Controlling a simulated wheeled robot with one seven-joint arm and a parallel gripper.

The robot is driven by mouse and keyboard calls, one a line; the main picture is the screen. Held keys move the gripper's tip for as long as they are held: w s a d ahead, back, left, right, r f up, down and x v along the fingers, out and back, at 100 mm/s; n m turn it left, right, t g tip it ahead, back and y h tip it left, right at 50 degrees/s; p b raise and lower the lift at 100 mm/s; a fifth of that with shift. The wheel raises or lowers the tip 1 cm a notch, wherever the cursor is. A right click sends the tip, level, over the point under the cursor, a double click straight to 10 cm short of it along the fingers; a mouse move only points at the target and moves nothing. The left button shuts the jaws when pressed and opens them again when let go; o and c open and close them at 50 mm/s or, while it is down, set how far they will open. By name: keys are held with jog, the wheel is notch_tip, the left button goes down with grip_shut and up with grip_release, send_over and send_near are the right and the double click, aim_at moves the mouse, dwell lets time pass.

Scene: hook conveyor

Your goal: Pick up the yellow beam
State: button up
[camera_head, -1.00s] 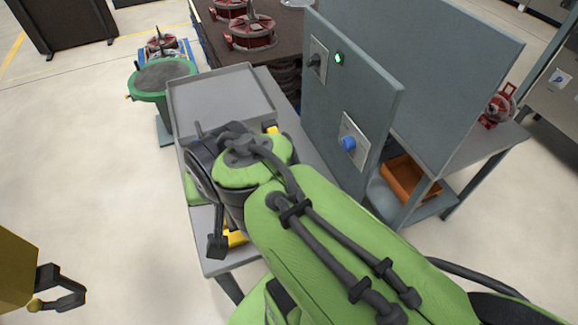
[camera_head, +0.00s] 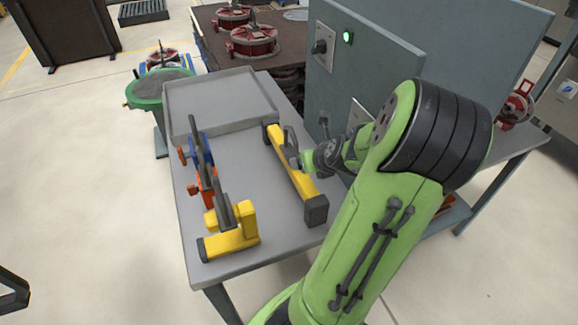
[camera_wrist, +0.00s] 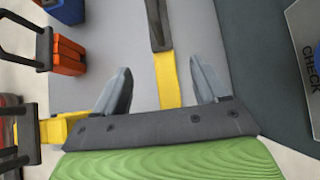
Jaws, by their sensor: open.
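The yellow beam (camera_head: 300,178), with dark end blocks, lies lengthwise on the right part of the grey table (camera_head: 240,180). My gripper (camera_head: 292,148) is at the beam's middle, reaching in from the right. In the wrist view my gripper (camera_wrist: 161,64) is open, and the yellow beam (camera_wrist: 167,82) shows between its two grey fingers with a gap on both sides. A dark part of the beam shows farther up in that view. I cannot tell how far the fingers have come down around the beam.
A yellow hook piece (camera_head: 232,237), an orange one (camera_head: 206,190) and a blue one (camera_head: 198,152) stand along the table's left side. A shallow grey tray (camera_head: 222,128) is at the back. A grey control panel (camera_head: 365,65) rises close at the right.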

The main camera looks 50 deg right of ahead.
aim_at(291, 153)
jog(key=b+x, duration=0.4)
jog(key=x, duration=1)
jog(key=shift+s+b, duration=0.15)
jog(key=shift+b, duration=0.25)
jog(key=shift+a+r, duration=0.1)
grip_shut()
jog(key=shift+r, duration=0.15)
